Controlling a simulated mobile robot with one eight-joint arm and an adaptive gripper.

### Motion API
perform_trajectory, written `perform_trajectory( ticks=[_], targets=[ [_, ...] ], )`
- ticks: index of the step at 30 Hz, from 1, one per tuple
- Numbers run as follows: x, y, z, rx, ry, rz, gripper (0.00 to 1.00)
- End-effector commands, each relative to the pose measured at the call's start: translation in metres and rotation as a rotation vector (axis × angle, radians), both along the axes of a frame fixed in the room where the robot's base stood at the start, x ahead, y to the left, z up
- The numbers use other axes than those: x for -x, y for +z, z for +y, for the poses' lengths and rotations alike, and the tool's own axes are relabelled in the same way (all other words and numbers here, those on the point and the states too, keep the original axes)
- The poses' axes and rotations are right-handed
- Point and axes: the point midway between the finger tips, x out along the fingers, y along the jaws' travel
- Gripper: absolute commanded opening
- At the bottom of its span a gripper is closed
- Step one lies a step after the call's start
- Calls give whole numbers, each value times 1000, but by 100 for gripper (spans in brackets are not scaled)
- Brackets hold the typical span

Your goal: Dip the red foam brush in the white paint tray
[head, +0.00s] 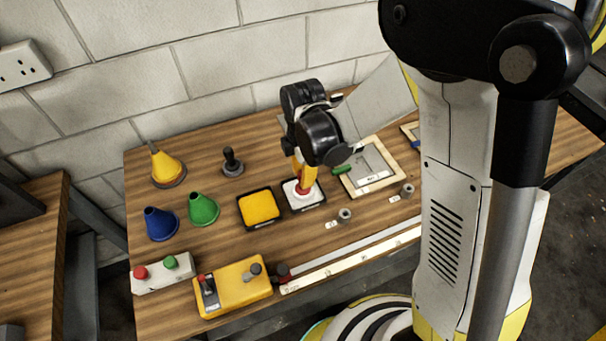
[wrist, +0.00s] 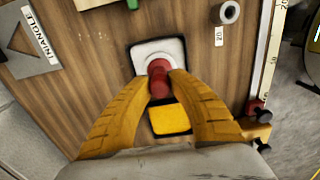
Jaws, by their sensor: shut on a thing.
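The red foam brush (head: 303,189) is upright between the yellow fingers of my gripper (head: 307,180), which is shut on it. Its lower end is at the white paint tray (head: 291,188), a white square with a dark rim on the bench. In the wrist view, the red brush (wrist: 159,82) sits between the fingertips of my gripper (wrist: 160,74), over the white tray (wrist: 145,52). A pale round area surrounds its far end. I cannot tell how deep the foam is, as the brush hides its own tip.
A yellow paint tray (head: 259,208) is close on the left. A framed stencil (head: 375,168) and a green-handled tool (head: 342,169) lie to the right. Blue (head: 160,224) and green (head: 203,209) cones stand left. A ruler rail (head: 350,260) runs along the front edge.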

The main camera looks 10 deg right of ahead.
Motion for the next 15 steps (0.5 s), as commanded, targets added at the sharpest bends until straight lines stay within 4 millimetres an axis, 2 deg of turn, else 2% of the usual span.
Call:
perform_trajectory(
  ticks=[8,15],
  targets=[
    [0,5,0,0,0,0,0],
    [0,27,0,0,0,0,0]
  ],
)
